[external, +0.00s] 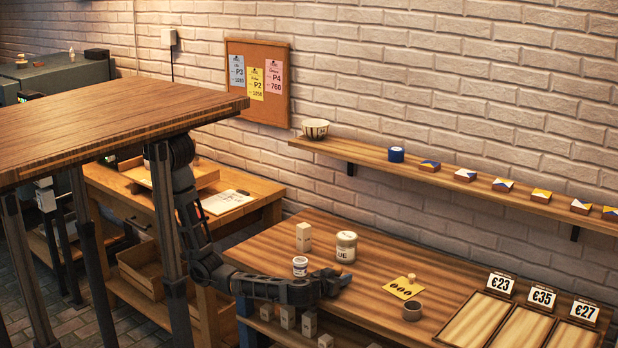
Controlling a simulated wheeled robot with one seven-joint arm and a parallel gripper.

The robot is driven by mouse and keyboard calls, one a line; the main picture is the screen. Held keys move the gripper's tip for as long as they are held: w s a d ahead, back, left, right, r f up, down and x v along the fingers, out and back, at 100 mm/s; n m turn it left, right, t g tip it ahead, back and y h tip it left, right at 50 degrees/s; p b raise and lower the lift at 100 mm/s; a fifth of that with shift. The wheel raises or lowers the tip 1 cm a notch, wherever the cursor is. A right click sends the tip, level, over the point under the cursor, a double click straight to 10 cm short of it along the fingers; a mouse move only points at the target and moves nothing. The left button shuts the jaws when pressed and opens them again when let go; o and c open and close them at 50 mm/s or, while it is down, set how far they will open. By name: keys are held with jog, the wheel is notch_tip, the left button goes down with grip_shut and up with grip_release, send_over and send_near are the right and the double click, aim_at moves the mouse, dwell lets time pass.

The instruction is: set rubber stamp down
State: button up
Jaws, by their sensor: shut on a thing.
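My gripper (338,279) is low over the front left of the wooden worktable (385,250), reaching in from the left. It is shut on the rubber stamp, which is too small and dark here to make out; my fingers hide most of it. I cannot tell whether it touches the tabletop. A yellow card (399,291) with dark oval marks lies to the right of my gripper. A small pale knobbed piece (411,278) stands at its back edge.
A small white tub (300,266), a lidded jar (346,247) and a pale box (303,237) stand behind my gripper. A grey cup (412,311) is in front of the card. Price-tagged trays (473,318) fill the right side. A high wooden tabletop (110,115) overhangs my arm.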

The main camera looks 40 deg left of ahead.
jog(key=shift+w+f, duration=0.1)
jog(key=shift+f, duration=0.15)
jog(key=o, duration=1)
jog(key=shift+r, duration=0.2)
jog(key=s, duration=0.4)
jog(key=s+r+b, duration=0.1)
jog(key=s, duration=0.3)
jog(key=s+r, duration=0.1)
jog(key=s, duration=0.2)
jog(key=shift+s+r+b, duration=0.15)
jog(key=shift+s+b, duration=0.2)
jog(key=shift+s, duration=0.05)
